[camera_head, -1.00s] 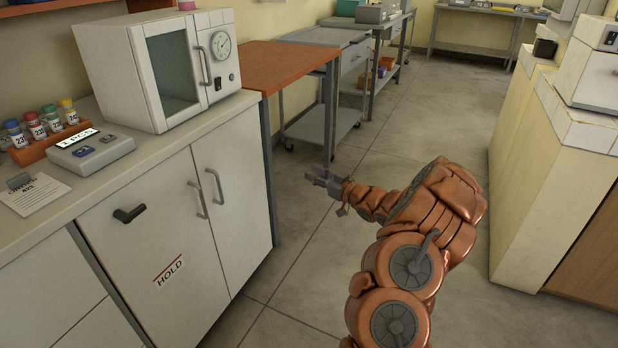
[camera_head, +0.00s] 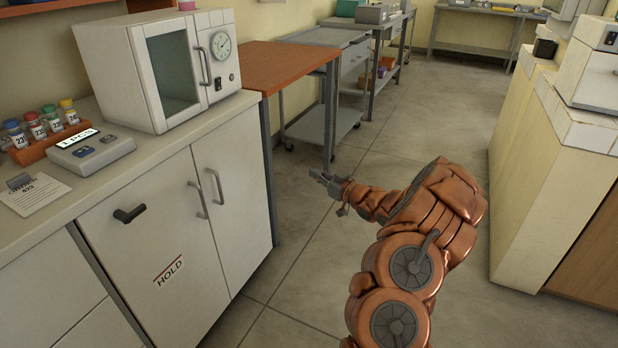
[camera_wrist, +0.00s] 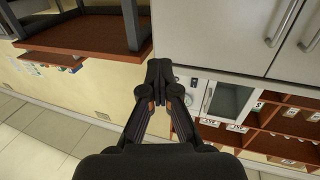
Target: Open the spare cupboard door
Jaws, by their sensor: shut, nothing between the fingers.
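A white two-door cupboard stands under the counter at left in the head view. Its left door (camera_head: 157,250) carries a red-and-black HOLD label (camera_head: 168,271), a dark lever (camera_head: 129,214) and a vertical bar handle (camera_head: 198,199). Its right door (camera_head: 232,205) has a bar handle (camera_head: 215,187) near its left edge and no label. Both doors look shut. I cannot tell which one is called spare. My gripper (camera_head: 318,175) is shut and empty, right of the cupboard and apart from it. In the wrist view, my gripper (camera_wrist: 158,72) points toward grey-white door panels (camera_wrist: 215,35) with bar handles (camera_wrist: 285,22).
On the counter (camera_head: 60,215) stand a white incubator (camera_head: 165,70), a vial rack (camera_head: 45,145), a small display unit (camera_head: 92,152) and a paper card (camera_head: 33,194). An orange-topped table (camera_head: 285,65) adjoins the cupboard. A cream cabinet (camera_head: 530,170) stands right. Floor in front of the doors is clear.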

